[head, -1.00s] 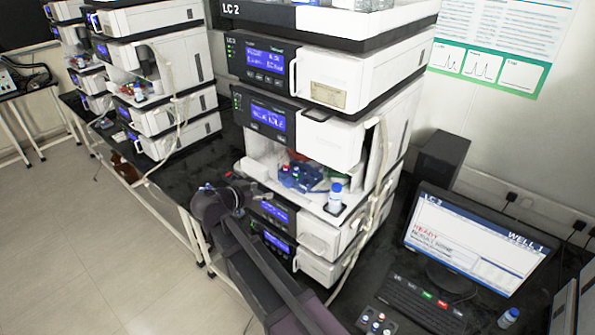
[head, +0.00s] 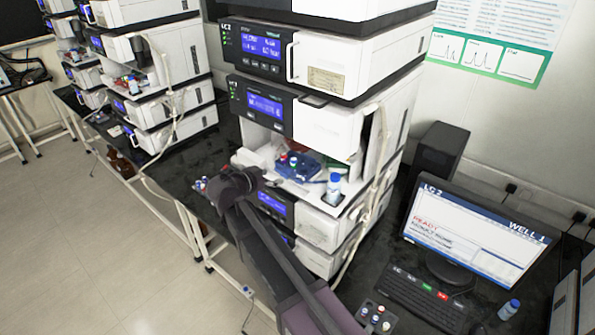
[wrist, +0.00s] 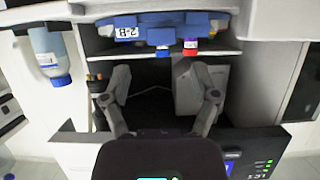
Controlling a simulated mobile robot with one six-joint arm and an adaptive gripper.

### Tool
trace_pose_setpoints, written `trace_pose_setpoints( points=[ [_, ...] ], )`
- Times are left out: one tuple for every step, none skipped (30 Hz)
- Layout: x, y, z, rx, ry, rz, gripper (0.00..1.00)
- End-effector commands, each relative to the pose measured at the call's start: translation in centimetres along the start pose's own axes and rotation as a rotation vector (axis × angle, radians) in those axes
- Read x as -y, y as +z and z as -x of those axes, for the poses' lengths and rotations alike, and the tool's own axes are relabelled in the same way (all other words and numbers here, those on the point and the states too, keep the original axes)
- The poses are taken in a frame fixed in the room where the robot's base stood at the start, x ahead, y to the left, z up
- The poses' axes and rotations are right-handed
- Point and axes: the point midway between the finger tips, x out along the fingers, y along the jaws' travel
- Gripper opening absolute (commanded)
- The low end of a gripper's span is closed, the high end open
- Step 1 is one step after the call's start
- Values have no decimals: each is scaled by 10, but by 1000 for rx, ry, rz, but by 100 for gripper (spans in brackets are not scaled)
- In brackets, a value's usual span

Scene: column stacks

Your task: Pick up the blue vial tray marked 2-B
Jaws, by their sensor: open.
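The blue vial tray (head: 298,168) sits in the open bay of the LC 2 stack, holding vials with red and blue caps. In the wrist view, which is upside down, the blue tray (wrist: 172,19) shows at the top edge with a white 2-B label (wrist: 127,32). My gripper (wrist: 160,98) is open, its two fingers spread with nothing between them. It faces the bay, and the tray lies beyond the fingertips in the picture, apart from them. In the head view my wrist (head: 240,184) is just left of the bay; the fingers are not clear there.
A blue-capped bottle (head: 334,187) stands right of the tray, and also shows in the wrist view (wrist: 50,55). The module above (head: 335,126) roofs the bay. A tube (head: 377,170) hangs at the right. A monitor (head: 470,235) and keyboard (head: 428,297) occupy the bench.

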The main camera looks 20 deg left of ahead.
Motion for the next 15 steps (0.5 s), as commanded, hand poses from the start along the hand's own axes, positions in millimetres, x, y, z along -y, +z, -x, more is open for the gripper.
trace_pose_setpoints(
  points=[
    [1,2,-7,0,0,0,77],
    [1,2,-10,0,-1,0,77],
    [1,2,-13,0,-1,0,77],
    [1,2,-15,0,-1,1,77],
    [1,1,-17,0,-1,1,77],
    [0,1,-18,0,0,1,77],
    [0,1,-19,0,-1,1,77],
    [0,0,-20,0,-1,1,77],
    [0,0,-20,0,-1,1,77],
    [0,0,-20,0,-1,1,77],
    [0,0,-20,0,-1,1,77],
    [0,0,-20,0,-1,1,77],
    [0,0,-19,0,-1,1,77],
    [0,0,-19,0,-2,1,77],
    [0,0,-19,0,-2,1,77]
  ],
)
